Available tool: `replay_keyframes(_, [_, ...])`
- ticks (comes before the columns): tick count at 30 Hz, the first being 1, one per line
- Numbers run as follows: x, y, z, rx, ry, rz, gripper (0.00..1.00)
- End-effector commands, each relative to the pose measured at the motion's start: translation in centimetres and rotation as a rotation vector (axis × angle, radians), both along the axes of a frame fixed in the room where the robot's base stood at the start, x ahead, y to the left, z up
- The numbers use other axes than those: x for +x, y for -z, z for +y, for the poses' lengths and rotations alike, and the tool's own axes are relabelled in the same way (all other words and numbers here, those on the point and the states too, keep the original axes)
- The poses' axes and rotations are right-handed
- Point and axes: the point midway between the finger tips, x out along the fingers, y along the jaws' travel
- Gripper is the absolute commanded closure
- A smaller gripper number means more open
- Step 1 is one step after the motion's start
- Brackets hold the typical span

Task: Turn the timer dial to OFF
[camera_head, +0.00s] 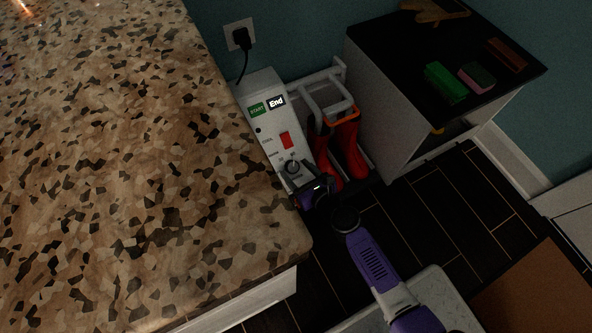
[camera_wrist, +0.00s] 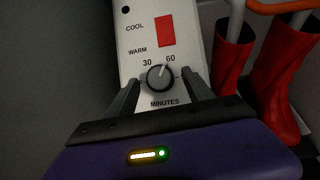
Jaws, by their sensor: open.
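The timer dial (camera_wrist: 160,77) is a round dark knob on a white control panel, above the word MINUTES. Its pointer line aims up and slightly right, near the 60 mark. No OFF mark shows in the wrist view. My gripper (camera_wrist: 158,82) is open, with one finger on each side of the dial; I cannot tell whether either touches it. In the head view the dial (camera_head: 292,167) is small on the front of the white boot dryer unit (camera_head: 262,90), with my gripper (camera_head: 296,182) right at it.
A red switch (camera_wrist: 166,30) sits above the dial. Red boots (camera_head: 348,148) hang on the rack at the right. A speckled countertop (camera_head: 130,150) stands close on the left. A dark-topped cabinet (camera_head: 400,60) with sponges is at the back right.

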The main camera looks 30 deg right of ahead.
Motion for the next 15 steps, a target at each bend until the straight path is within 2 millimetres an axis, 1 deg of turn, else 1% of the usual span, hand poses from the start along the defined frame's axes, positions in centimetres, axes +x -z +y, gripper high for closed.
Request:
replay_keyframes(1, [0.46,0.20,0.04,-0.001,0.000,-0.001,0.39])
replay_keyframes(3, [0.72,0.33,0.07,-0.001,0.000,0.000,0.39])
replay_keyframes(11, [0.85,0.33,0.09,-0.001,0.000,0.000,0.39])
replay_keyframes(12, [0.85,0.33,0.08,-0.001,0.000,0.000,0.41])
replay_keyframes(14, [0.85,0.32,0.08,-0.001,0.000,0.000,0.53])
replay_keyframes(15, [0.85,0.32,0.08,-0.001,0.000,0.000,0.61])
